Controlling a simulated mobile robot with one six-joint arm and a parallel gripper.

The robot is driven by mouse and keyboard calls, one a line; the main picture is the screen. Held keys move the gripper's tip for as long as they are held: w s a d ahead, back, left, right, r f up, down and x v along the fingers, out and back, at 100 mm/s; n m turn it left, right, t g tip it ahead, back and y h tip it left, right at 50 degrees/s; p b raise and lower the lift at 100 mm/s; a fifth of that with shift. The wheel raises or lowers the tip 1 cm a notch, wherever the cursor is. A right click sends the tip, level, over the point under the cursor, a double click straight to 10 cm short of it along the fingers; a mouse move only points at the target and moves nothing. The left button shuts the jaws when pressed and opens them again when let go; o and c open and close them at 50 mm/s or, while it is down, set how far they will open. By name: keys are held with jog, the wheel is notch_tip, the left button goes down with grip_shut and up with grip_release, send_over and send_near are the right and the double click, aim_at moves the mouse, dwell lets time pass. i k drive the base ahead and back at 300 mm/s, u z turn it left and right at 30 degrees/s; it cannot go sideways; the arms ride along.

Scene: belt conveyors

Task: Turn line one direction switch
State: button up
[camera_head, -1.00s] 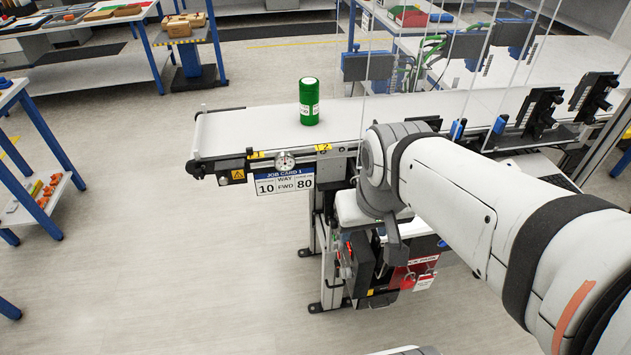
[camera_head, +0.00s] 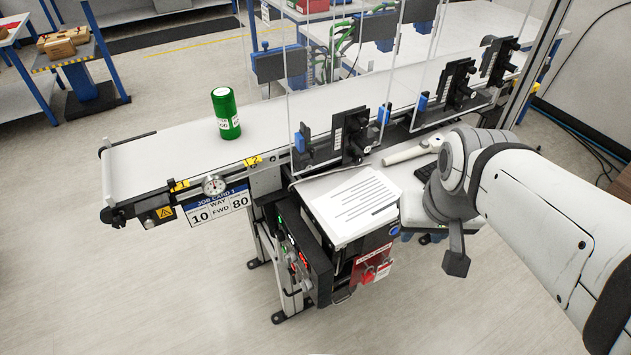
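The line one conveyor (camera_head: 150,165) carries a job card (camera_head: 217,205) on its front edge, reading "10", "WAY FWD" and "80". Below the belt, a black control box (camera_head: 308,262) has small green and red parts on its left-facing side. The direction switch is too small to make out there, and its setting cannot be read. My arm reaches in from the right, and its dark grey end piece (camera_head: 456,262) hangs to the right of the box, apart from it. The fingers of my gripper cannot be made out clearly.
A green can (camera_head: 226,113) stands upright on the belt. A round dial (camera_head: 214,185) sits on the conveyor's front edge. A paper sheet (camera_head: 357,205) lies above the control box, and red padlock tags (camera_head: 372,270) hang at its front. Floor to the left is clear.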

aim_at(291, 256)
jog(key=z, duration=1.45)
jog(key=k, duration=0.7)
jog(key=u, duration=2.9)
jog(key=i, duration=0.55)
jog(key=u, duration=0.2)
jog(key=k, duration=0.55)
jog(key=z, duration=0.15)
